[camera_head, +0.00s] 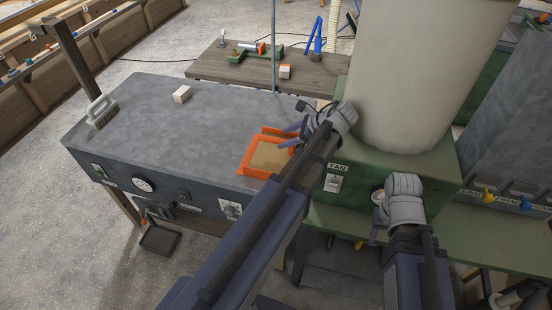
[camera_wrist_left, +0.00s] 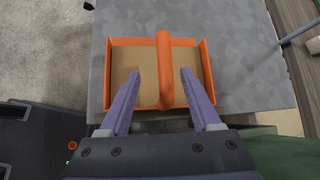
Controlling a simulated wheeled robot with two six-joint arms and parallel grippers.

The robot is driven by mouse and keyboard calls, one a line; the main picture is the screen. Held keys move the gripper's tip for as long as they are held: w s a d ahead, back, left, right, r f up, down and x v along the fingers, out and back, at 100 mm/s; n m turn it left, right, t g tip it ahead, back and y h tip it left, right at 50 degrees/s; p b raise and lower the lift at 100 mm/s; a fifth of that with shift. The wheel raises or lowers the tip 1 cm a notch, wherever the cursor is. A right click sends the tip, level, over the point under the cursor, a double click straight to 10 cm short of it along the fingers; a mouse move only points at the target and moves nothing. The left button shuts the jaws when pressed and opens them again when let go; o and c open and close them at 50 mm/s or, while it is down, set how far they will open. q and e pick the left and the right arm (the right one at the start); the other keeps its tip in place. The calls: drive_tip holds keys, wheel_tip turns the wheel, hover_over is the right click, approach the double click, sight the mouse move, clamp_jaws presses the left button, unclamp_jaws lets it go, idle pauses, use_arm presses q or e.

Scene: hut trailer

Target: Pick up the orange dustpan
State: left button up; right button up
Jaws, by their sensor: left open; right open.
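The orange dustpan (camera_head: 257,172) lies on the grey bench top near its right front corner. It has a tan inside and an orange rim. In the left wrist view its orange handle (camera_wrist_left: 163,72) runs up the middle of the pan. My left gripper (camera_head: 287,136) is open over the pan, and its purple fingers (camera_wrist_left: 162,75) appear on either side of the handle, apart from it. In the head view my left arm hides the pan's right part. My right gripper (camera_head: 376,228) is open and empty, low in front of the green cabinet.
A large pale cylinder (camera_head: 415,75) stands on the green cabinet (camera_head: 440,172) to the right. A wooden table (camera_head: 215,68) with tools is behind. The bench's middle is clear.

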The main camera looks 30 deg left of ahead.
sight(279, 139)
use_arm(q)
drive_tip(key=shift+a+f, duration=0.45)
drive_tip(key=shift+f, duration=0.15)
drive_tip(key=shift+a, duration=0.1)
use_arm(e)
drive_tip(key=shift+f, duration=0.55)
use_arm(q)
drive_tip(key=b+x, duration=0.2)
drive_tip(key=x, duration=0.1)
drive_tip(key=b+x, duration=0.1)
drive_tip(key=shift+w+f+b, duration=0.35)
drive_tip(key=shift+b, duration=0.05)
drive_tip(key=shift+a+f, duration=0.15)
drive_tip(key=shift+a, duration=0.15)
use_arm(e)
wheel_tip(279, 139, down, 4)
drive_tip(key=shift+r, duration=0.15)
use_arm(q)
drive_tip(key=shift+c, duration=0.2)
clamp_jaws()
